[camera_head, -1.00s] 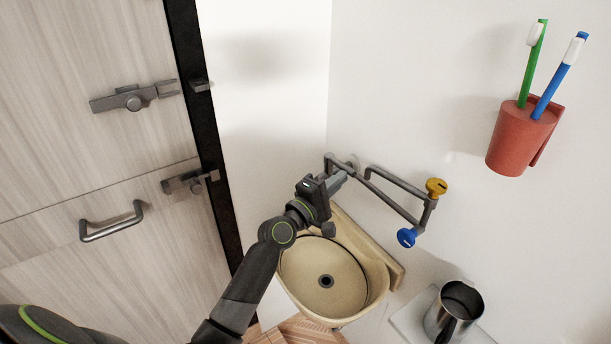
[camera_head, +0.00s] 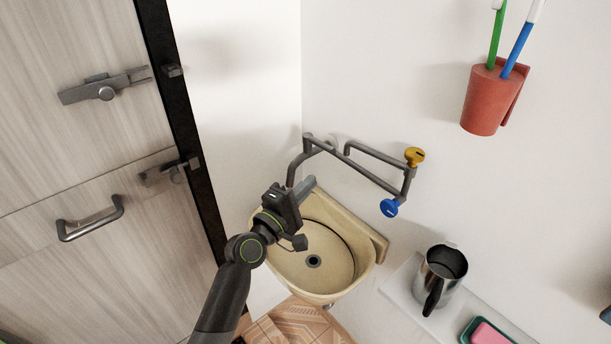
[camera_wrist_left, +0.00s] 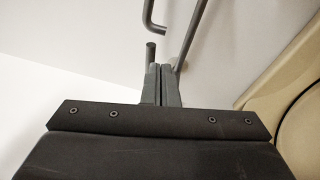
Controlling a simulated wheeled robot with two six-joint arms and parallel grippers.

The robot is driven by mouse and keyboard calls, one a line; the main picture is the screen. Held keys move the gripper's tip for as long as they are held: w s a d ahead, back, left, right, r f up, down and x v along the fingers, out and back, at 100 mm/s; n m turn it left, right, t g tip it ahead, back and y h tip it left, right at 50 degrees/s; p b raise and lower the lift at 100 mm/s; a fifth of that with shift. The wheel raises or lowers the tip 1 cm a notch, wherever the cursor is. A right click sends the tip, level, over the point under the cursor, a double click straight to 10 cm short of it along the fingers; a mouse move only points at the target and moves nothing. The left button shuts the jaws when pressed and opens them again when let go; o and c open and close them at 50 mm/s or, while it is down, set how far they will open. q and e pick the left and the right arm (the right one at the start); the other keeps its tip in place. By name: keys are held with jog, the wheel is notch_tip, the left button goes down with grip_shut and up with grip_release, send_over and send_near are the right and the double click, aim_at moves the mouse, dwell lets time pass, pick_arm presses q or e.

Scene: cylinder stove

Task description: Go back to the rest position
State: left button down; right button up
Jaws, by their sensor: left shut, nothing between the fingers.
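My left gripper (camera_head: 306,184) is shut and empty above the back left rim of the beige sink (camera_head: 335,283). Its closed fingers also show in the left wrist view (camera_wrist_left: 162,84). The grey pipe faucet (camera_head: 375,178) on the wall is beyond and above the fingers, with a yellow knob (camera_head: 414,156) and a blue knob (camera_head: 389,207). In the left wrist view the pipe's end (camera_wrist_left: 151,52) appears just past the fingertips; I cannot tell the gap. My right gripper is in neither view.
A wooden door (camera_head: 90,140) with latches and a handle (camera_head: 90,219) stands at the left. A metal pitcher (camera_head: 440,275) and a pink soap in a green dish (camera_head: 488,334) are on a white shelf (camera_head: 400,285). A red cup (camera_head: 489,100) with toothbrushes hangs on the wall.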

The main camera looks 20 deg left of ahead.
pick_arm(q)
jog(key=s+a+f+m+g+y, duration=0.35)
jog(key=s+f+m+g, duration=0.45)
jog(key=s+f, duration=0.7)
jog(key=s+a+f+m+g+y, duration=0.25)
jog(key=s+a, duration=0.25)
jog(key=s, duration=0.5)
jog(key=s+a+f+m+g+y, duration=0.1)
jog(key=s+a+m+g+y, duration=0.3)
jog(key=s, duration=0.7)
jog(key=a+f+g+h+b, duration=0.1)
jog(key=a+f+h, duration=0.15)
jog(key=f, duration=2.25)
jog(key=s+f+g, duration=0.1)
jog(key=s+f, duration=1.4)
jog(key=f, duration=0.1)
jog(key=shift+s+d+f, duration=0.25)
jog(key=shift+s, duration=0.1)
